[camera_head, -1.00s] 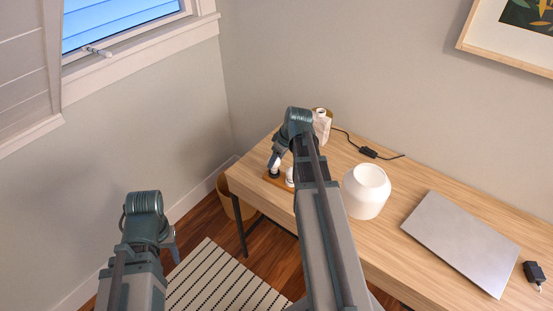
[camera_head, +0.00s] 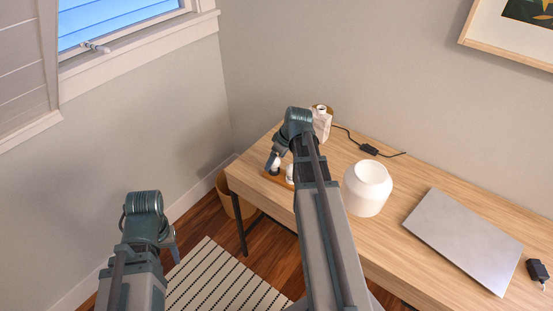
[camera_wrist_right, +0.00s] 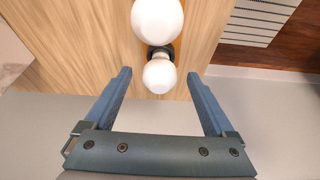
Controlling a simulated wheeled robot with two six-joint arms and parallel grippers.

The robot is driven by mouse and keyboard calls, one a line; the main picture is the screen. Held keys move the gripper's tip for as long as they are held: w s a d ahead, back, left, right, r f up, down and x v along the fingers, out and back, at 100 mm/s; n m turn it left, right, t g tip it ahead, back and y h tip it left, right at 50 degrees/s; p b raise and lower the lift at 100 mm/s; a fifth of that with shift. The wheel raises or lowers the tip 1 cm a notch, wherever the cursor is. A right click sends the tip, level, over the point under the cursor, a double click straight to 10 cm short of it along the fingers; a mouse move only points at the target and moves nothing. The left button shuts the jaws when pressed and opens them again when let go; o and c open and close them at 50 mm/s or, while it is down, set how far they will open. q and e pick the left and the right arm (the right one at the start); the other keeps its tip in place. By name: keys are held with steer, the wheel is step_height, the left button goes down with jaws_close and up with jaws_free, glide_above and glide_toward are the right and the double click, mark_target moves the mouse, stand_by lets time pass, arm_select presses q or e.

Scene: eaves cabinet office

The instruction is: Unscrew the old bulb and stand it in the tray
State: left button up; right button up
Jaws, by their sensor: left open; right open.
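A small orange-brown tray (camera_head: 282,182) lies at the desk's left end, with white round bulbs on it, partly hidden by my right arm. My right gripper (camera_head: 273,161) is open above the tray. In the right wrist view its fingers (camera_wrist_right: 159,73) stand either side of a white bulb (camera_wrist_right: 160,76), with nothing clearly held. A larger-looking white bulb (camera_wrist_right: 157,18) is beyond it, with a dark ring (camera_wrist_right: 160,51) between them. I cannot tell which is the old bulb. A white marble lamp base (camera_head: 322,125) stands behind my right arm. My left gripper (camera_head: 171,247) is open and empty over the floor.
A white rounded shade (camera_head: 367,188) stands on the wooden desk (camera_head: 405,205), with a grey laptop (camera_head: 463,240) and a black adapter (camera_head: 537,271) to its right. A black cable switch (camera_head: 369,149) lies behind. A bin (camera_head: 228,190) stands beside the desk's left end.

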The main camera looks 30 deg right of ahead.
steer(key=p+v, duration=1.3)
steer(key=shift+r, duration=0.4)
steer(key=shift+s, duration=0.1)
steer(key=s+a+g+h, duration=0.1)
steer(key=s+a, duration=0.2)
steer(key=a, duration=0.7)
steer(key=s+a+f+g+h, duration=0.1)
steer(key=s+a, duration=0.3)
steer(key=a, duration=0.7)
steer(key=s+a+g, duration=0.2)
steer(key=s+a, duration=0.2)
steer(key=a, duration=0.7)
steer(key=shift+a+h, duration=0.25)
steer(key=shift+h, duration=0.15)
steer(key=shift+s+f, duration=0.1)
